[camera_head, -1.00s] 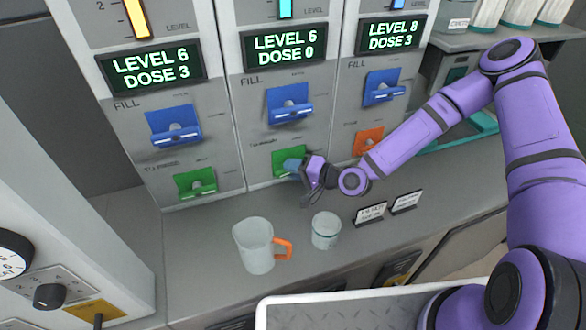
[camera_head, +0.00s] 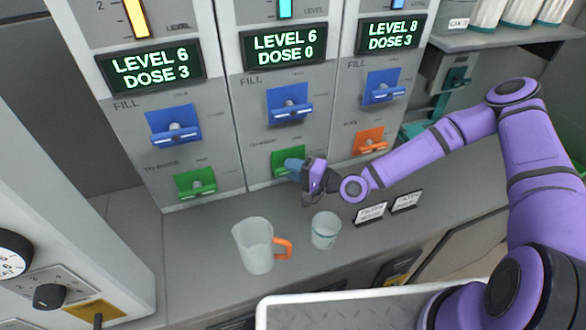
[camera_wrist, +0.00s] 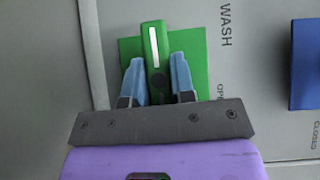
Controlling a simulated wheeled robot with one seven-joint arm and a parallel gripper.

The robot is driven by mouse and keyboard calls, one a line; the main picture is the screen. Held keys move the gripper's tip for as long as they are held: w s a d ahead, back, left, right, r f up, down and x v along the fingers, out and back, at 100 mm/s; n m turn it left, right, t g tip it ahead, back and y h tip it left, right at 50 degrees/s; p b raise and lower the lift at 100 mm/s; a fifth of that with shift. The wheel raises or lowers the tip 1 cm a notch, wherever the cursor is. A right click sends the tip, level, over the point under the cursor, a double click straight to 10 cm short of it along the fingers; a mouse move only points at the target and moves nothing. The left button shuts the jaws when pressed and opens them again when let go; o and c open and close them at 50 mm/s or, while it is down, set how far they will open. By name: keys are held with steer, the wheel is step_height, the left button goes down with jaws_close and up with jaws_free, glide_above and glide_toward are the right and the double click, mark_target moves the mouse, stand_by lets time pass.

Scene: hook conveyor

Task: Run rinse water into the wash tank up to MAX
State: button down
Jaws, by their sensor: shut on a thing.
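My gripper (camera_head: 296,167) is at the green lever (camera_head: 280,161) low on the middle panel. In the wrist view its two blue fingers (camera_wrist: 156,68) are shut on the lever's green handle (camera_wrist: 154,38), one on each side. The wrist view shows the word WASH beside the green plate. The middle display (camera_head: 284,46) reads LEVEL 6, DOSE 0. A blue FILL lever (camera_head: 288,103) is above the green one. The wash tank's MAX mark cannot be made out.
The left display (camera_head: 150,69) reads LEVEL 6, DOSE 3; the right display (camera_head: 391,36) reads LEVEL 8, DOSE 3. A jug with an orange handle (camera_head: 253,246) and a clear cup (camera_head: 325,230) stand on the counter. Two small label cards (camera_head: 370,214) (camera_head: 405,201) are to their right.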

steer(key=c, duration=1)
jaws_free()
steer(key=shift+o, duration=0.2)
steer(key=v, duration=0.7)
steer(key=shift+s+d, duration=0.15)
steer(key=shift+d, duration=0.1)
